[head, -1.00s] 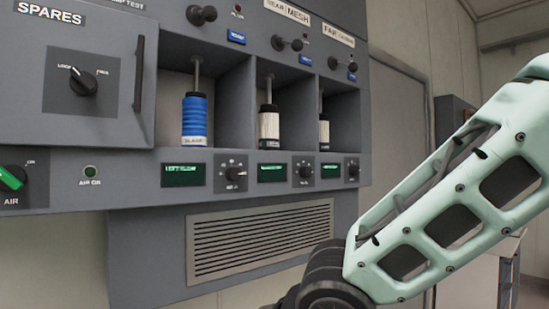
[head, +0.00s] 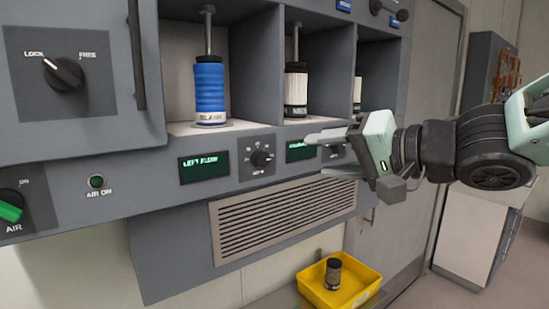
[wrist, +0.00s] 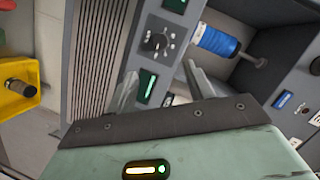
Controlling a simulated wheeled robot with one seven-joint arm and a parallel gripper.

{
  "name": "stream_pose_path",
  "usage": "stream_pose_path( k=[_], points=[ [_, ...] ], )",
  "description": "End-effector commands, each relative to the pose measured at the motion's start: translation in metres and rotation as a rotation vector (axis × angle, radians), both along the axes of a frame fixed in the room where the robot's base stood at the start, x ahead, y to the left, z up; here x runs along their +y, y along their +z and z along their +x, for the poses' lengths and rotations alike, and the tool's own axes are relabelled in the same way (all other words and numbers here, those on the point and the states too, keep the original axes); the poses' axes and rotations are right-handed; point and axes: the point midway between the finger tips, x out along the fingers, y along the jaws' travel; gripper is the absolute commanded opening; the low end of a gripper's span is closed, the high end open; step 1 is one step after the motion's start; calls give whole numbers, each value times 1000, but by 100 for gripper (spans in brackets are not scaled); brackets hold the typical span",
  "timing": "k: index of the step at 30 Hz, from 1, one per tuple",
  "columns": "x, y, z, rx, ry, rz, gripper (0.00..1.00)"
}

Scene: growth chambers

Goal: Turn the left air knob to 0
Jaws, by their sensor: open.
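The left air knob (head: 261,158) is a small black dial on the grey panel, beside the green-lit "LEFT FLOW" display (head: 204,166). It also shows in the wrist view (wrist: 156,41), ringed by small marks too small to read. I cannot tell its exact setting. My gripper (head: 318,154) is open and empty. In the head view it is to the right of the knob, in front of the middle display (head: 301,150), and partly covers the middle knob. In the wrist view the gripper (wrist: 160,76) has its fingers apart, with the knob beyond the tips and not touched.
A blue canister (head: 210,92) stands in the bay above the knob, with a pale one (head: 295,90) to its right. A vent grille (head: 285,215) lies below. A green AIR switch (head: 10,212) is far left. A yellow bin (head: 345,295) sits low.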

Motion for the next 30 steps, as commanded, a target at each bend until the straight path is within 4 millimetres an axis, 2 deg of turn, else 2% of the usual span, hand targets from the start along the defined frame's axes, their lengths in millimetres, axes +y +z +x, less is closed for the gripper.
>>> stream_pose_path(
  k=[9, 15, 21, 30],
  points=[
    [50, -16, 45, 4, 2, -1, 53],
    [76, -22, 69, 2, 1, -2, 53],
    [89, -26, 82, 1, 0, -2, 53],
    [92, -28, 85, -1, -1, -1, 53]
  ],
)
